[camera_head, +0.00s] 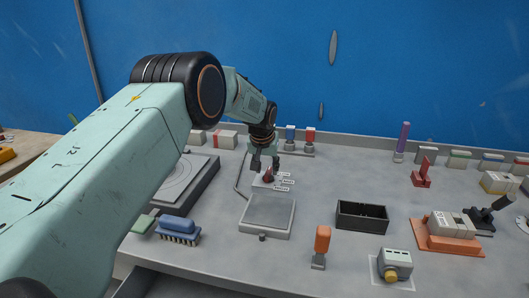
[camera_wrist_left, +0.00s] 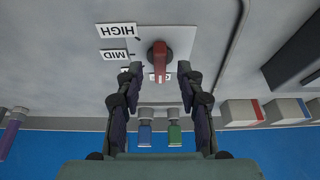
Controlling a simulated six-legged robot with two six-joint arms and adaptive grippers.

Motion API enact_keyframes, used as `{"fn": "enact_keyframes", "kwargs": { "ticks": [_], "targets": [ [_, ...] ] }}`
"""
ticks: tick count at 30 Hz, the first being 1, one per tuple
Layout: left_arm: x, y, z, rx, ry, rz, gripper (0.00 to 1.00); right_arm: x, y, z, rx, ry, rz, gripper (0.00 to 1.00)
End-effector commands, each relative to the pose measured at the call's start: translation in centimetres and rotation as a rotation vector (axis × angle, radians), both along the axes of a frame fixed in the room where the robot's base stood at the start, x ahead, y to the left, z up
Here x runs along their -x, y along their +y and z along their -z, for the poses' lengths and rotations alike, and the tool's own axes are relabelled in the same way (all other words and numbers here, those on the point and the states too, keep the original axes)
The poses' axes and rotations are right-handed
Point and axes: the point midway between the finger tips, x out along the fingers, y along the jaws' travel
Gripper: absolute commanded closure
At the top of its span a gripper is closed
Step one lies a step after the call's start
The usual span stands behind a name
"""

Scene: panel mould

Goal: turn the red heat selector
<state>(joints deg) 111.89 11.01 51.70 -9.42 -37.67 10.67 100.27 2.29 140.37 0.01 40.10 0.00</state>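The red heat selector (camera_head: 268,175) is a small red knob on a pale plate on the table, behind the grey square plate. It also shows in the left wrist view (camera_wrist_left: 159,62), with its bar pointing along the picture's vertical. Labels beside it include HIGH (camera_wrist_left: 116,31) and MID (camera_wrist_left: 115,54); another label is partly hidden behind the knob. My left gripper (camera_head: 265,168) is over the selector. In the left wrist view its open fingers (camera_wrist_left: 158,73) stand on either side of the knob, with gaps on both sides. My right gripper is not in view.
A grey square plate (camera_head: 268,213) lies in front of the selector. A black open box (camera_head: 362,217) and an orange-handled lever (camera_head: 322,243) stand to the right. Blue (camera_head: 291,134) and red (camera_head: 310,135) handled parts stand close behind the gripper. A cable runs along the selector's left.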

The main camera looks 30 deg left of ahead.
Motion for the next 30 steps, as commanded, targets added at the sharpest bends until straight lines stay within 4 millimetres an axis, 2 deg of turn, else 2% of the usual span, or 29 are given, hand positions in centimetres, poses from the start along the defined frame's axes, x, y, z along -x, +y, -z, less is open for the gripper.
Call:
{"fn": "enact_keyframes", "kwargs": {
  "ticks": [1,9,15,21,30],
  "targets": [
    [0.3,-0.1,-1.1,0.002,-0.004,-0.001,0.62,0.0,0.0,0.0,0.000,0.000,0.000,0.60],
    [2.0,-0.6,-5.5,0.000,-0.005,-0.001,0.62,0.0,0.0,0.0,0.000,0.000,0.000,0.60],
    [3.0,-0.8,-7.8,0.000,-0.004,-0.001,0.62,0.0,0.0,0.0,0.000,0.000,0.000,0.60],
    [3.3,-0.9,-8.5,0.000,-0.003,-0.001,0.62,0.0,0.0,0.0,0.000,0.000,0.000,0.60],
    [3.3,-0.9,-8.5,0.000,-0.003,-0.001,0.62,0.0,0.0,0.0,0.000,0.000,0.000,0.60]
  ]
}}
